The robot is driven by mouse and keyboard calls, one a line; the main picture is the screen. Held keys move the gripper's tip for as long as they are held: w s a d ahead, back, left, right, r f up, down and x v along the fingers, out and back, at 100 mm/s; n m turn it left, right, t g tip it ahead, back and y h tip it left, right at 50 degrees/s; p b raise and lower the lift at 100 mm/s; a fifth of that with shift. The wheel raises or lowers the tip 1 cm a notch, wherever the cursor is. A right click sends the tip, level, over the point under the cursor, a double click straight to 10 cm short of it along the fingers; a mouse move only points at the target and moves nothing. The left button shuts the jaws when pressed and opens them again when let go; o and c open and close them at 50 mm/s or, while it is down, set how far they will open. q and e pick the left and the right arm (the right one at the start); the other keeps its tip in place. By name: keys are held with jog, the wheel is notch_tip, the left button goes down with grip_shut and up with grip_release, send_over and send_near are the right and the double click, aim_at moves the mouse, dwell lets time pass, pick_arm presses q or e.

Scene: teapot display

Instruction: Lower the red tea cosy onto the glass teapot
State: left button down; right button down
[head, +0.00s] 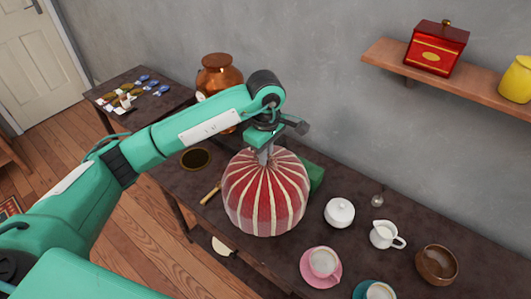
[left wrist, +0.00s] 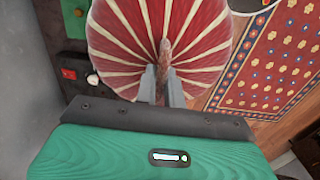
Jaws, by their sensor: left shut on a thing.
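The red tea cosy (head: 265,200), with cream stripes running down from its top, is over the dark table (head: 228,252). My left gripper (head: 264,154) is above it, shut on the stem at its top. In the left wrist view my left gripper's fingers (left wrist: 160,72) close on a brownish stem at the centre of the cosy (left wrist: 120,40). The cosy looks about upright. I cannot tell whether its lower edge touches the table or hangs above it. No glass teapot shows; anything under the cosy is hidden. My right gripper is out of view.
A green object (head: 314,176) sits close behind the cosy. A dark round mat (head: 196,159) and a copper vessel (head: 219,76) are left and behind.

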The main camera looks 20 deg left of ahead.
pick_arm(q)
jog(key=shift+f+b, duration=1.95)
jog(key=shift+f, duration=0.2)
jog(key=shift+b, duration=0.35)
